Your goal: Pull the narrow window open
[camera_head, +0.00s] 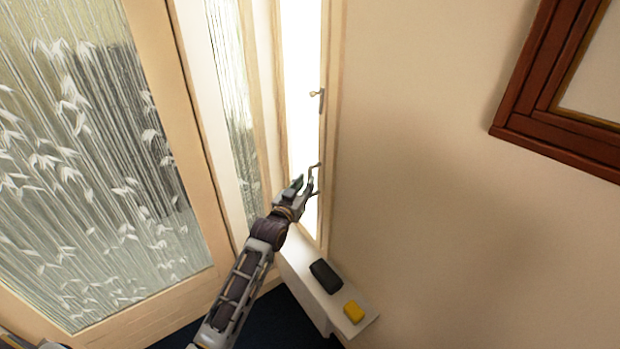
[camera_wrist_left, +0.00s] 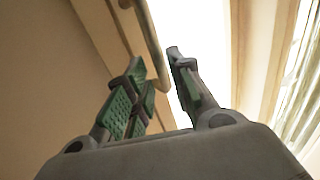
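The narrow window (camera_head: 301,90) is a tall, bright white pane in a light wooden frame, near the middle of the head view. A small handle (camera_head: 318,94) sits on its right side. A lower curved handle (camera_head: 316,167) is close to my left gripper (camera_head: 305,184). In the left wrist view, my gripper (camera_wrist_left: 158,62) is open, its fingers apart. The curved handle (camera_wrist_left: 151,42) reaches down between the fingertips, nearer the green-padded left finger. I cannot tell whether it touches. My right gripper is in neither view.
A white ledge (camera_head: 302,268) below the window holds a black block (camera_head: 325,276) and a yellow sponge-like block (camera_head: 354,311). A wide patterned glass panel (camera_head: 90,160) stands left. A red-brown frame (camera_head: 560,130) hangs on the right wall. The wall beside the window is bare.

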